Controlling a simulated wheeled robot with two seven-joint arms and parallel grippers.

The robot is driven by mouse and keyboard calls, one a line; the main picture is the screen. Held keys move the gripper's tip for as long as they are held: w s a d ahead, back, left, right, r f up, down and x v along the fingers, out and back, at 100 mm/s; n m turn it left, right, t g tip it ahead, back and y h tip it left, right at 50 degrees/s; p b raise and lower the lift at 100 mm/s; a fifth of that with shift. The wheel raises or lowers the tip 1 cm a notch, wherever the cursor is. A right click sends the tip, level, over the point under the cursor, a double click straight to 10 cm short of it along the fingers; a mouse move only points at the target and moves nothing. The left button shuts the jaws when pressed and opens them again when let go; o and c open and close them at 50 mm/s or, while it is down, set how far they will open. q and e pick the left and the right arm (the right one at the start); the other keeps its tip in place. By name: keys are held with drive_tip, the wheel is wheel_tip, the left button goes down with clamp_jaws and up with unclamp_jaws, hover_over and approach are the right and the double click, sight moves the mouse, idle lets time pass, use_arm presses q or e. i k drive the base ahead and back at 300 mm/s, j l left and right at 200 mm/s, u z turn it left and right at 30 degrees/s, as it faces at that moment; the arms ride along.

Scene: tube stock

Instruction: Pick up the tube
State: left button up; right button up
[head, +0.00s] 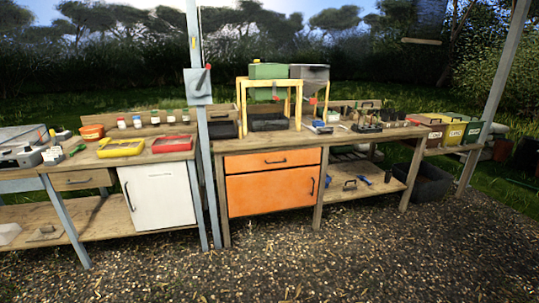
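I cannot pick out a tube with certainty at this distance. A small green, elongated item (76,149) lies on the left workbench (98,160), but it is too small to identify. Several small upright items stand at the right end of the right workbench (225,145), too small to tell what they are. Neither of my grippers is in view.
The benches hold a yellow tray (121,147), a red tray (172,144) and a yellow stand (241,108). An orange cabinet (270,194) and a white cabinet (160,194) sit below. A blue-grey post (203,150) stands between benches. The gravel ground (330,255) in front is clear.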

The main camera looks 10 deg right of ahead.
sight(402, 115)
drive_tip(key=i+l+z, duration=0.2)
drive_tip(key=i+z, duration=0.75)
drive_tip(key=i, duration=0.2)
drive_tip(key=i+j+z, duration=0.25)
drive_tip(key=i+z, duration=0.25)
drive_tip(key=i+l, duration=0.15)
drive_tip(key=i, duration=0.35)
drive_tip(key=i+l, duration=0.15)
drive_tip(key=i, duration=0.35)
drive_tip(key=i+l, duration=0.2)
drive_tip(key=i, duration=0.3)
